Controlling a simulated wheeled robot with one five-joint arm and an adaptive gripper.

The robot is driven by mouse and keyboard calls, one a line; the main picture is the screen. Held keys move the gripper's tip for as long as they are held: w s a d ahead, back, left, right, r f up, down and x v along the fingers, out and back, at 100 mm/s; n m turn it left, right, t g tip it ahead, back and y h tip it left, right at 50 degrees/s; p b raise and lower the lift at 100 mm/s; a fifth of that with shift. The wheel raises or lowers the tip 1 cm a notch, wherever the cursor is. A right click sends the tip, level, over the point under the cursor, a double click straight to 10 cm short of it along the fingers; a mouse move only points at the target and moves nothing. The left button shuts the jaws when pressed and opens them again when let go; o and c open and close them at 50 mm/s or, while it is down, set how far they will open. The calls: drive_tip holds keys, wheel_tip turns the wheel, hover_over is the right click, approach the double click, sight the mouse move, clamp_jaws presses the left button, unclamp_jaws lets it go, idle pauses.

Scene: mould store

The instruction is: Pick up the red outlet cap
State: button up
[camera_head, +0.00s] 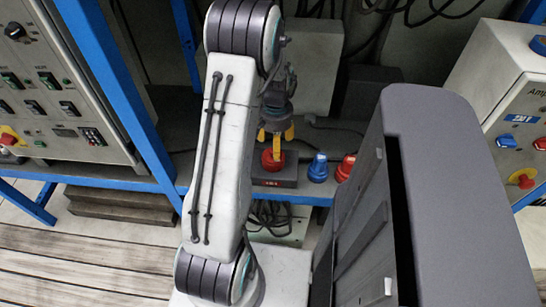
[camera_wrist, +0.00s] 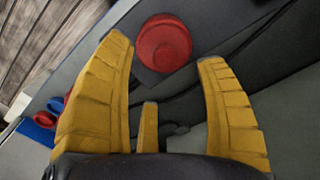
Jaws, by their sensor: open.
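A red cap (camera_head: 271,160) sits on a dark grey block (camera_head: 285,178) with a small red label, on the shelf behind my arm. In the wrist view the red cap (camera_wrist: 163,42) is round and shows at and just beyond the gap between the fingertips. My gripper (camera_head: 276,136), with yellow ridged fingers, hangs just above this cap, pointing down. It also shows in the wrist view (camera_wrist: 165,52), open and empty. Whether a finger touches the cap cannot be told. A second red cap (camera_head: 345,167) stands further right on the shelf.
A blue cap (camera_head: 318,168) stands between the two red ones. A blue-edged shelf (camera_head: 310,200) bears them. A control panel (camera_head: 55,95) is at left, another box (camera_head: 515,125) with buttons at right. Cables hang behind and below the shelf.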

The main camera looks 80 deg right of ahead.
drive_tip(key=shift+a+f, duration=0.2)
drive_tip(key=shift+f, duration=1.95)
drive_tip(key=shift+c, duration=0.3)
clamp_jaws()
